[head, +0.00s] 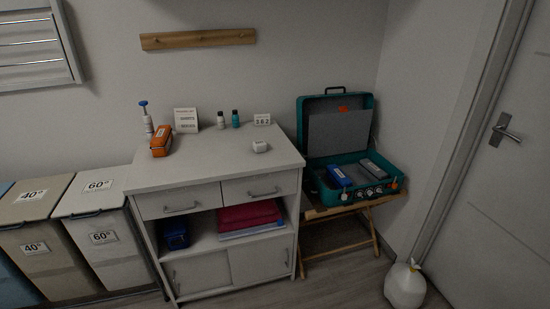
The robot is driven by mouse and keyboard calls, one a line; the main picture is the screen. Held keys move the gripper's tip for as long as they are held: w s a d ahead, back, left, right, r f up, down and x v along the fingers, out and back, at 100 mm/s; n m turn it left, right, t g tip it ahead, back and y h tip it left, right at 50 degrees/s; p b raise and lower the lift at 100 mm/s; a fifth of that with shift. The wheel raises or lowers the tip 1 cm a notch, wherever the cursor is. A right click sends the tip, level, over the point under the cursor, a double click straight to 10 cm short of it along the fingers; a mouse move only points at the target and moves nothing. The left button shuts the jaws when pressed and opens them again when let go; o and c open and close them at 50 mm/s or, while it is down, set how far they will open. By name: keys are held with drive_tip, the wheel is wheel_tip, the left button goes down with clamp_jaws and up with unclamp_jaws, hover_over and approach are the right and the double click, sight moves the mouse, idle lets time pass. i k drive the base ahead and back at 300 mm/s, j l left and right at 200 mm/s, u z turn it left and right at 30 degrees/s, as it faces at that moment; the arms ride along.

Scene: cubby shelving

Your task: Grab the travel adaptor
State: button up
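A small white block-shaped item (260,146), which looks like the travel adaptor, lies on the light countertop of the cabinet (215,168), toward its right side. It is too small for me to make out its sockets or pins. Nothing touches it and its near side is unobstructed. My gripper is not in view, so I cannot see whether it is open or holds anything.
An orange case (161,142), a pump bottle (147,118), a sign (186,120), two small bottles (236,119) and a number block (262,119) stand behind. An open teal suitcase (312,172) sits on a wooden stand at right. Laundry bins (98,215) stand left.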

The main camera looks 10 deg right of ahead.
sight(259, 146)
drive_tip(key=i+l+u, duration=0.1)
drive_tip(key=i, duration=0.55)
drive_tip(key=i+j+z, duration=0.15)
drive_tip(key=i+j, duration=0.2)
drive_tip(key=i+j+z, duration=0.2)
drive_tip(key=i+j, duration=0.15)
drive_tip(key=i+j+z, duration=0.15)
drive_tip(key=i+j, duration=0.15)
drive_tip(key=j, duration=0.25)
drive_tip(key=i+j, duration=0.35)
drive_tip(key=i, duration=0.15)
